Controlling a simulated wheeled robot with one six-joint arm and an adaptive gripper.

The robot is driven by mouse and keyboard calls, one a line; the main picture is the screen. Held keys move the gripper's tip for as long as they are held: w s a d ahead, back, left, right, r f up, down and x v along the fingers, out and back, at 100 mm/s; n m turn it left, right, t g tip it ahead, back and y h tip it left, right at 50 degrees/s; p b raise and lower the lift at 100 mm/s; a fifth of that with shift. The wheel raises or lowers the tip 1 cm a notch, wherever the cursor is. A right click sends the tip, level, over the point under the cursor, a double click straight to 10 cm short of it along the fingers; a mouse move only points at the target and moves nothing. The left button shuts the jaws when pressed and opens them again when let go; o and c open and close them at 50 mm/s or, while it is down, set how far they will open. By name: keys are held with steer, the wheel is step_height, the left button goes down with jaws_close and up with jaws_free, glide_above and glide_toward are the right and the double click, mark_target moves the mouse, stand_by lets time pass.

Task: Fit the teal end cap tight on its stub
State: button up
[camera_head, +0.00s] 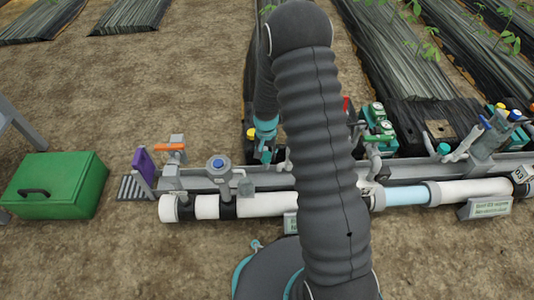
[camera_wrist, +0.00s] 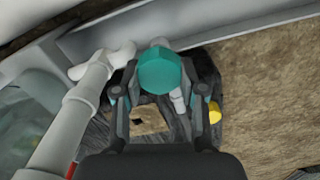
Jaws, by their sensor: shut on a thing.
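In the wrist view the teal end cap (camera_wrist: 165,71) sits between the two fingers of my gripper (camera_wrist: 161,91), which is shut on it. A short pale grey piece (camera_wrist: 178,99) shows just below the cap. I cannot tell whether this is its stub, or whether the cap touches it. In the head view my gripper (camera_head: 266,154) points down at the far side of the grey rail, left of my arm. The cap cannot be made out clearly there.
A white pipe with an elbow (camera_wrist: 85,92) runs close beside the left finger. A yellow cap (camera_wrist: 214,112) lies near the right finger. The grey rail (camera_head: 400,171) and white main pipe (camera_head: 265,204) cross in front. A green box (camera_head: 55,186) stands at left on open soil.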

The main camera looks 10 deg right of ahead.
steer(key=shift+a, duration=0.25)
steer(key=m, duration=0.4)
jaws_close()
steer(key=shift+w+m, duration=0.1)
steer(key=shift+m, duration=0.7)
steer(key=shift+w+r+m, duration=0.1)
steer(key=shift+w+m, duration=0.05)
steer(key=shift+m, duration=0.95)
steer(key=o, duration=1.2)
jaws_free()
steer(key=shift+a, duration=0.2)
steer(key=shift+d, duration=0.3)
steer(key=shift+s+r+p, duration=0.15)
steer(key=shift+r+p, duration=1.25)
steer(key=shift+r, duration=0.85)
steer(key=shift+s+r+p, duration=0.1)
steer(key=shift+r+p, duration=1.3)
steer(key=shift+r, duration=0.8)
